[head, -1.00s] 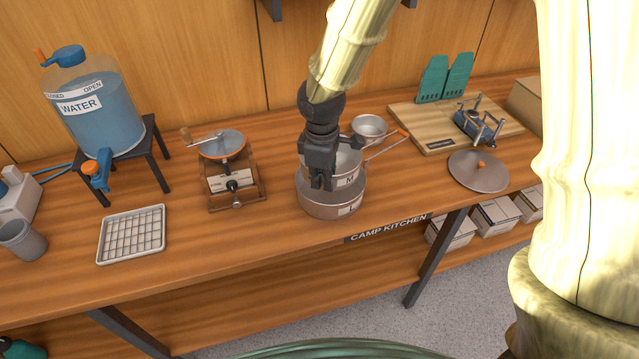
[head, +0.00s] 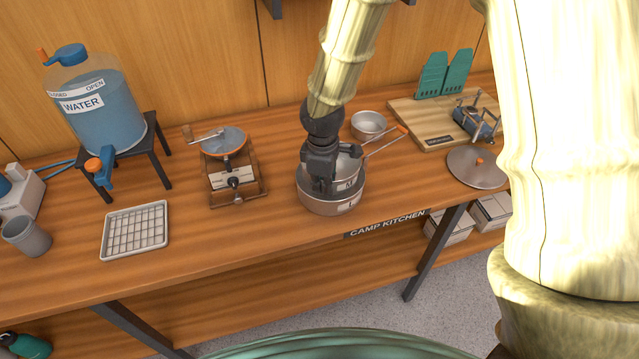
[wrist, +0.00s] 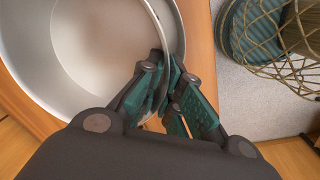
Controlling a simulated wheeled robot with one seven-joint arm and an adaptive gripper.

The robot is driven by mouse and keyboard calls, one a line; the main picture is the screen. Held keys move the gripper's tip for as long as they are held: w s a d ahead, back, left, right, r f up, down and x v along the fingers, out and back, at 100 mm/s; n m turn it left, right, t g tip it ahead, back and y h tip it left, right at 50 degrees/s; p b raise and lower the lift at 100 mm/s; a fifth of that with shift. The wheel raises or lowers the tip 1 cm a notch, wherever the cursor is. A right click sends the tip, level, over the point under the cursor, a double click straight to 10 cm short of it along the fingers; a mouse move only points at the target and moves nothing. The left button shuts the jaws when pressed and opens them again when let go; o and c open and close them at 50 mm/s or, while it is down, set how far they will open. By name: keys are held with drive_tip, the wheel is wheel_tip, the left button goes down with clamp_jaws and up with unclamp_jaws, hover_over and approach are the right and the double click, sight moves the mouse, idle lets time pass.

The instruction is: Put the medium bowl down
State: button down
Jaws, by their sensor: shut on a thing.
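The medium bowl (head: 347,170) is a grey metal bowl with an M label. It sits within the mouth of the large pot (head: 330,206), which stands on the counter. Its wall rises above the pot's rim; whether its base touches the pot's bottom is hidden. My gripper (head: 319,187) is shut on the medium bowl's near-left wall and points down. In the wrist view the fingers (wrist: 166,96) pinch the bowl's thin rim (wrist: 157,25), with the pot's wall (wrist: 176,24) close outside it.
A handle with an orange tip (head: 402,130) sticks out to the right of the pots. A small bowl (head: 368,124) stands behind. A grinder (head: 233,180) is at left, a lid (head: 477,168) and cutting board (head: 417,126) at right. Bare counter (head: 282,222) lies front-left of the pot.

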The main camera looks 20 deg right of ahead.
drive_tip(key=shift+f, duration=0.45)
drive_tip(key=c, duration=1.6)
unclamp_jaws()
drive_tip(key=shift+r, duration=0.95)
drive_tip(key=r, duration=0.3)
drive_tip(key=r+b, duration=0.1)
drive_tip(key=r, duration=0.3)
drive_tip(key=r+b, duration=0.1)
drive_tip(key=r, duration=0.3)
drive_tip(key=shift+s+a+r, duration=0.15)
drive_tip(key=shift+s+a, duration=0.1)
drive_tip(key=shift+s, duration=0.15)
